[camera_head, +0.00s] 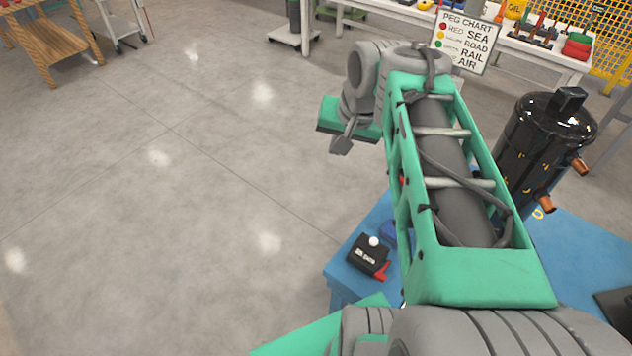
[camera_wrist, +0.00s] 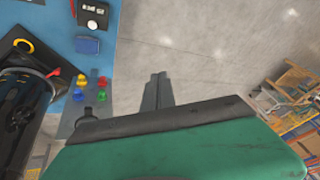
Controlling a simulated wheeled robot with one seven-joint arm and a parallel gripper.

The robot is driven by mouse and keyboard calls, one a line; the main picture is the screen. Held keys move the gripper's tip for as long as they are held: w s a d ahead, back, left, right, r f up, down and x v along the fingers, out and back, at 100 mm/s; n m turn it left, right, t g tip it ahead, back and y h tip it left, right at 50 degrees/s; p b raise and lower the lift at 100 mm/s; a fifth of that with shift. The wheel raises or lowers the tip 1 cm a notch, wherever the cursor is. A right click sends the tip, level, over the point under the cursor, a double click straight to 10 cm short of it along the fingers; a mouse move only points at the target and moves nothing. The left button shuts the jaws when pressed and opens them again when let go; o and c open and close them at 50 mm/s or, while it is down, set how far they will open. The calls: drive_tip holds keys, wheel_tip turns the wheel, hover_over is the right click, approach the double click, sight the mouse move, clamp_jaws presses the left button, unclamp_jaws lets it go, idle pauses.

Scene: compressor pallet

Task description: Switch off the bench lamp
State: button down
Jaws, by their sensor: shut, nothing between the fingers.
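A small black box (camera_head: 366,262) with a white round knob or bulb on top, a pale label and a red lever at its side sits on the blue bench top, near its left edge. It also shows at the top of the wrist view (camera_wrist: 93,14). No other lamp is plain to see, and I cannot tell whether it is lit. My gripper (camera_head: 341,143) is beyond the box in the head view, over bare floor. In the wrist view my gripper (camera_wrist: 157,88) has its fingers together, empty, clear of the blue top and apart from the box.
The blue top (camera_head: 585,255) carries a black compressor (camera_head: 540,145) with copper stubs. A small blue block (camera_wrist: 88,45) lies beside the box. A grey plate with coloured pegs (camera_wrist: 90,90) is near the compressor. A peg chart sign (camera_head: 465,42) stands behind. The floor at left is clear.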

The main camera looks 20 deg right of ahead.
drive_tip(key=s+a+f+n+b, duration=0.1)
drive_tip(key=s+a+f+n, duration=0.1)
drive_tip(key=a+f, duration=0.3)
drive_tip(key=shift+a+f+n+g+b, duration=0.25)
drive_tip(key=shift+f+n+g+b, duration=0.05)
drive_tip(key=shift+f+g, duration=0.15)
drive_tip(key=s+f+n, duration=0.2)
drive_tip(key=s+f, duration=0.2)
drive_tip(key=f, duration=0.1)
drive_tip(key=a, duration=0.2)
drive_tip(key=a+n, duration=0.1)
drive_tip(key=a, duration=0.1)
drive_tip(key=a+n, duration=0.1)
drive_tip(key=shift+s+a+f+g, duration=0.1)
drive_tip(key=shift+s+a+g, duration=0.25)
drive_tip(key=shift+a, duration=0.05)
